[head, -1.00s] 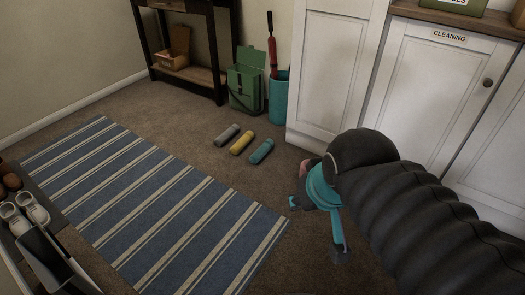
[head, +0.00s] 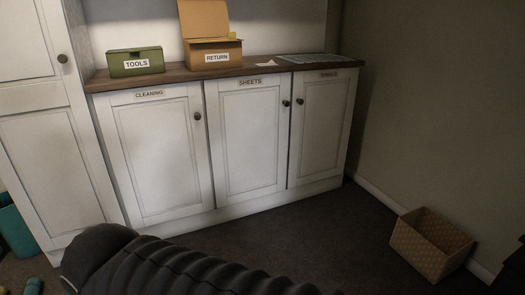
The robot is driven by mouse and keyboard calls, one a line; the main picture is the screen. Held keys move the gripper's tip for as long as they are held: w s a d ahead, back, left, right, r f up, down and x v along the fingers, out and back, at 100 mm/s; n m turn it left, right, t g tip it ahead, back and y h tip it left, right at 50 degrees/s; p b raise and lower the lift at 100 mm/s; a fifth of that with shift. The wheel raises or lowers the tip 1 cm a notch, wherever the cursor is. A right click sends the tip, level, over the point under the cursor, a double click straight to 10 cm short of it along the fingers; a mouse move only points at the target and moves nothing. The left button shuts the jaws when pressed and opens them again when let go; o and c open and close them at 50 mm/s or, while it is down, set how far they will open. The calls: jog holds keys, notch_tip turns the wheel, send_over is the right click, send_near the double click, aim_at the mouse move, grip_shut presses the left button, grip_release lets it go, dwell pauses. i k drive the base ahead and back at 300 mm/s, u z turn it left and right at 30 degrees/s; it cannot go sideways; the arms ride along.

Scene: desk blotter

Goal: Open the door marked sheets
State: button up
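The door marked SHEETS (head: 250,140) is the middle white panelled door of the low cabinet in the head view. It is shut. Its label (head: 250,83) is at the top, and its dark round knob (head: 286,103) is near the upper right edge. My arm's black ribbed sleeve crosses the bottom of the view, well in front of the cabinet. My gripper does not show in this frame.
Shut doors flank it: CLEANING (head: 155,150) at left and another (head: 320,125) at right, its label hard to read. The wooden counter (head: 170,77) bears a green TOOLS box (head: 136,65) and an open RETURN carton (head: 213,52). A basket (head: 432,243) stands at right. Floor before the doors is clear.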

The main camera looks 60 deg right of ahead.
aim_at(248, 119)
jog(key=z, duration=1.5)
jog(key=i, duration=0.95)
jog(key=z, duration=0.5)
